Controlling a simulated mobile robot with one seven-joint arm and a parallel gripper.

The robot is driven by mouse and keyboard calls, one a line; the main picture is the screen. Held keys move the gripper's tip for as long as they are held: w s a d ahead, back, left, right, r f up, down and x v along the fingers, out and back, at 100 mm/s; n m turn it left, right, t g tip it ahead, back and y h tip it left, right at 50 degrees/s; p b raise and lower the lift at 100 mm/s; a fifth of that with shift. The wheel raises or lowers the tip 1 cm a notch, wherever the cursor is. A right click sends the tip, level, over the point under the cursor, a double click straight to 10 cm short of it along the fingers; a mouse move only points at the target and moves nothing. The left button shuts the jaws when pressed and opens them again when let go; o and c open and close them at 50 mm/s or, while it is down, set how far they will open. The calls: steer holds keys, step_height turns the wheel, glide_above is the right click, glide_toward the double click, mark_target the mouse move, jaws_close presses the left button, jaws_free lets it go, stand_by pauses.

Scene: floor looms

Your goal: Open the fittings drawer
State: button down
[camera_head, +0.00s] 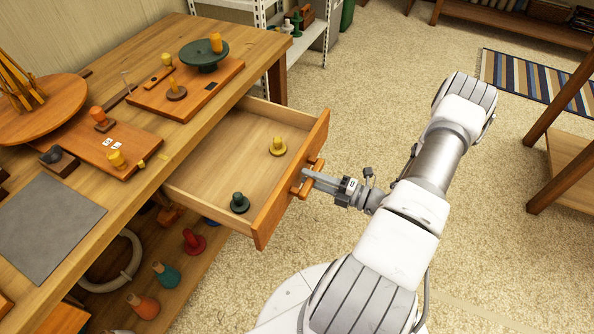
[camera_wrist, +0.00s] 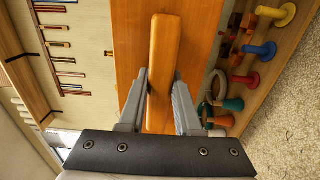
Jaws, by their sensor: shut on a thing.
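The fittings drawer (camera_head: 222,174) stands pulled out from under the wooden workbench in the head view. Its orange-brown front (camera_head: 264,213) faces my arm, and the front also fills the middle of the wrist view (camera_wrist: 205,50). A yellow fitting (camera_head: 278,147) and a dark green fitting (camera_head: 239,203) stand upright inside it. My gripper (camera_head: 305,180) is at the wooden bar handle (camera_wrist: 163,60) on the front. In the wrist view its two grey fingers (camera_wrist: 158,95) lie on either side of the handle, shut on it.
The workbench top (camera_head: 185,142) holds boards with yellow and orange fittings, a dark green disc (camera_head: 203,55) and a grey mat (camera_head: 45,227). Coloured spools and a pale ring (camera_head: 115,273) sit on the shelf below. Carpet in front of the drawer is clear. A table (camera_head: 565,150) stands at right.

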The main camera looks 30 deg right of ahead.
steer(key=shift+s+d, duration=0.3)
steer(key=shift+s, duration=0.1)
steer(key=c, duration=0.6)
jaws_free()
steer(key=p+v, duration=0.1)
steer(key=v, duration=1.6)
steer(key=shift+s+d+p, duration=0.15)
steer(key=shift+p, duration=0.15)
